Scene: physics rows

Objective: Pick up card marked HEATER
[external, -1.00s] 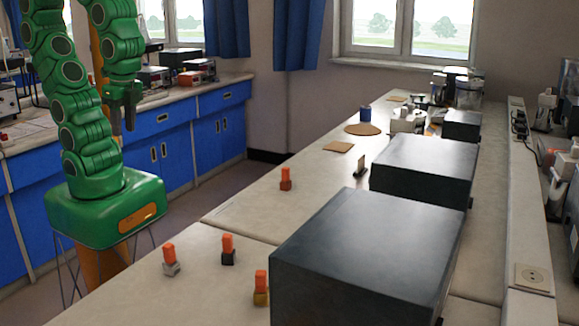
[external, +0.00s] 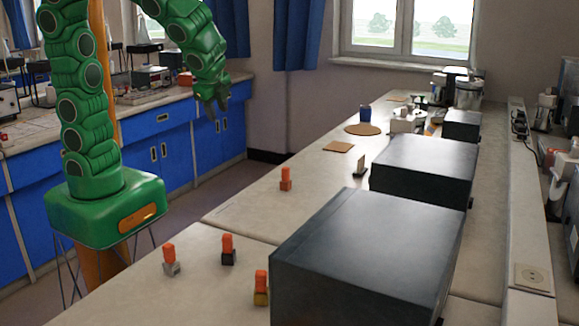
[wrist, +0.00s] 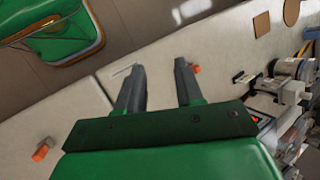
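My gripper (external: 217,110) hangs above the near side of the floor gap, left of the long bench and apart from everything. In the wrist view its two dark fingers (wrist: 158,72) are spread with nothing between them. A small pale upright card (external: 360,165) stands on the bench beside a dark box; its lettering is too small to read, so I cannot tell whether it says HEATER. No other card shows readable marking.
Orange-topped blocks (external: 286,179) stand on the long bench (external: 240,205), several nearer the front. Large dark boxes (external: 370,250) fill its right side. A round brown mat (external: 363,129) and a square one (external: 338,147) lie farther back.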

